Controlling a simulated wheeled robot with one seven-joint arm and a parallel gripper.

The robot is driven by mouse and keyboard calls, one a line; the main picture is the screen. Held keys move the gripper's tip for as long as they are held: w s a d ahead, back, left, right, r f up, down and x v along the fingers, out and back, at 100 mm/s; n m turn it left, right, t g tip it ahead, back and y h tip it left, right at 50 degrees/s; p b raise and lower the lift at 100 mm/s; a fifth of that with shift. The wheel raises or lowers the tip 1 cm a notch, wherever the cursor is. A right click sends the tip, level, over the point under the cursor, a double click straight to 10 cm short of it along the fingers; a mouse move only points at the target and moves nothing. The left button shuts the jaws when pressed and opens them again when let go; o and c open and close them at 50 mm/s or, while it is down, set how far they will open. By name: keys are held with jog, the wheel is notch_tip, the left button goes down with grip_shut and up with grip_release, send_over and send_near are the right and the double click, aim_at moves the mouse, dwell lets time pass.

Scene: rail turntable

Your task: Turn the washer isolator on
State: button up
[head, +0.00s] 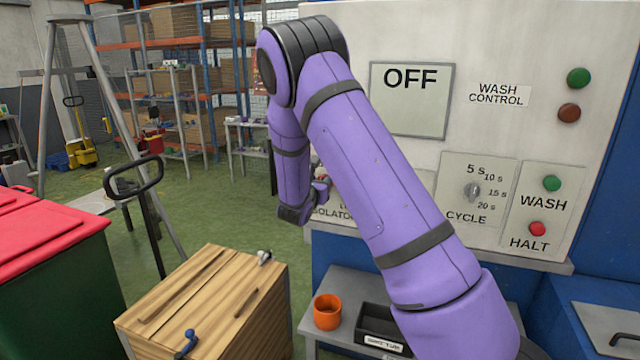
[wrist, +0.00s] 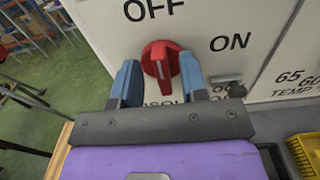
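The isolator is a red rotary knob (wrist: 161,61) on a pale panel, seen in the wrist view. Its raised grip stands roughly upright, toward the OFF mark (wrist: 155,8); the ON mark (wrist: 231,42) is to its right. My gripper (wrist: 158,70) is open, with one blue finger on each side of the knob. I cannot tell whether the fingers touch it. In the head view my purple arm hides the knob and most of the gripper; part of the isolator label (head: 333,212) shows beside the arm.
A display (head: 411,100) on the panel reads OFF. A cycle dial (head: 472,191) and green and red wash buttons (head: 552,183) are to the right. Below stand an orange cup (head: 327,312) and a black bin (head: 376,322). A wooden crate (head: 215,300) stands at lower left.

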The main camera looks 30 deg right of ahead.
jog(key=shift+w+d, duration=0.15)
jog(key=shift+d, duration=0.15)
grip_shut()
jog(key=shift+s+d+f+m, duration=0.15)
jog(key=shift+s+f+m, duration=0.1)
jog(key=shift+m, duration=2.75)
jog(key=shift+s+d+f+m, duration=0.15)
jog(key=shift+f+m, duration=0.1)
jog(key=shift+m, duration=2.75)
jog(key=shift+s+d+f+m, duration=0.1)
jog(key=shift+s+f+m, duration=0.15)
jog(key=shift+m, duration=2.75)
